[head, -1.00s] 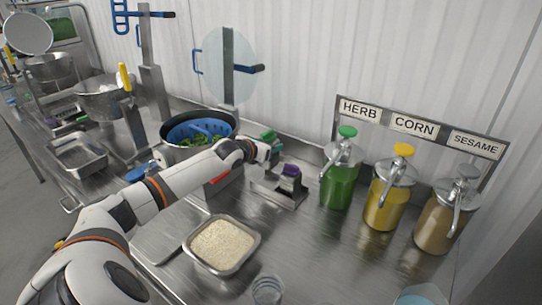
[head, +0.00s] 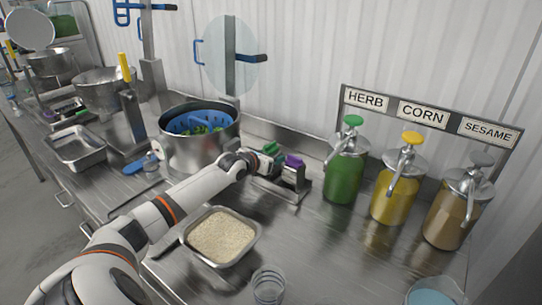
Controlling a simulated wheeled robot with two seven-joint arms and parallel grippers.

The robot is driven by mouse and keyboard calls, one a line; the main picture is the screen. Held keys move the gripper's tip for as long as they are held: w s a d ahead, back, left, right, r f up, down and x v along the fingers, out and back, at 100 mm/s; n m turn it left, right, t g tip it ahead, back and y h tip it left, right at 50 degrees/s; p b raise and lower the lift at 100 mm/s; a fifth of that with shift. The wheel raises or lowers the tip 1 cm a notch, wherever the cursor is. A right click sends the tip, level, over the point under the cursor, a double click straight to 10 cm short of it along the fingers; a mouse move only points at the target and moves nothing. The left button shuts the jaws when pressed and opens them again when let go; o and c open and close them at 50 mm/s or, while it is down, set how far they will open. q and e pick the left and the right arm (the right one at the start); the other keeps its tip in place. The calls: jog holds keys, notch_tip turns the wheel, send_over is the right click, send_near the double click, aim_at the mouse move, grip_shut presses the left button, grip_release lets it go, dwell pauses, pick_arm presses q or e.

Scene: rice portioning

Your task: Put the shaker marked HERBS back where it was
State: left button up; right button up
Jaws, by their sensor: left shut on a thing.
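My left gripper (head: 267,164) is at the far end of my arm, mid-picture, shut on a green-topped shaker (head: 270,148). The lettering on this shaker is too small to read, and my gripper hides most of its body. A small metal rack (head: 290,195) stands on the counter just beside and below the gripper. A purple-topped shaker (head: 293,161) stands upright in the rack, right of the green-topped one. I cannot tell whether the green-topped shaker touches the rack. My right gripper is out of view.
A large pot with a blue strainer (head: 196,125) stands left of the rack. Green, yellow and brown pump jars (head: 345,180) stand to the right under a HERB, CORN, SESAME sign (head: 420,115). A rice tray (head: 258,243) and a clear cup (head: 268,287) are nearer.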

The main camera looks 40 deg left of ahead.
pick_arm(q)
jog(key=shift+f+b, duration=0.5)
jog(key=shift+f, duration=0.05)
dwell(0.4)
jog(key=o, duration=1.2)
jog(key=shift+c, duration=0.2)
